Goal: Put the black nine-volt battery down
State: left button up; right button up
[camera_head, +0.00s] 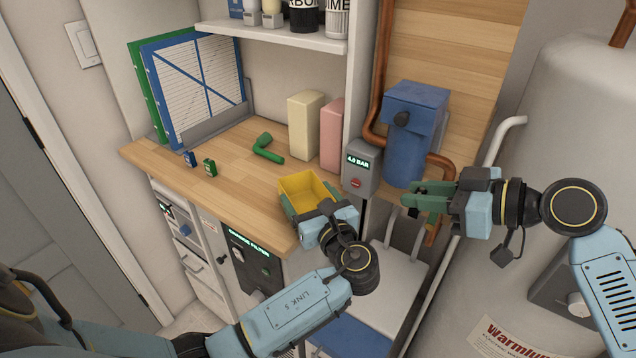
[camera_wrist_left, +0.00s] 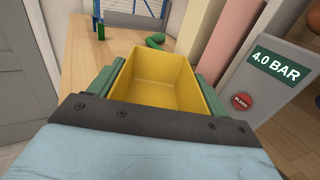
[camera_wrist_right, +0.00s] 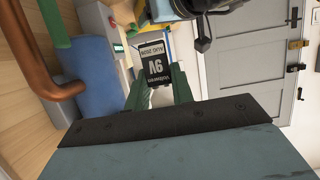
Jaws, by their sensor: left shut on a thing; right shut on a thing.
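The black nine-volt battery (camera_wrist_right: 153,62) shows in the right wrist view, with "9V" on its label. My right gripper (camera_wrist_right: 158,85) is shut on it, between the green fingers. In the head view this gripper (camera_head: 425,196) is at the right, in front of the blue filter housing; the battery is hard to make out there. My left gripper (camera_head: 318,212) is shut on a yellow bin (camera_head: 302,187) at the counter's front edge. The bin (camera_wrist_left: 158,78) looks empty in the left wrist view. I cannot tell whether it rests on the counter.
The wooden counter (camera_head: 236,205) holds small blue (camera_head: 190,159) and green (camera_head: 210,167) items, a green bent pipe (camera_head: 268,150), and cream (camera_head: 305,125) and pink (camera_head: 332,135) blocks. A grey gauge box (camera_head: 360,170) and blue housing (camera_head: 408,150) stand right.

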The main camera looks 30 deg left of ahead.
jog(key=r+x, duration=0.2)
jog(key=x, duration=1.4)
jog(key=shift+a, duration=0.7)
jog(key=shift+f, duration=0.2)
jog(key=shift+f, duration=0.4)
jog(key=shift+f, duration=0.1)
jog(key=o, duration=1)
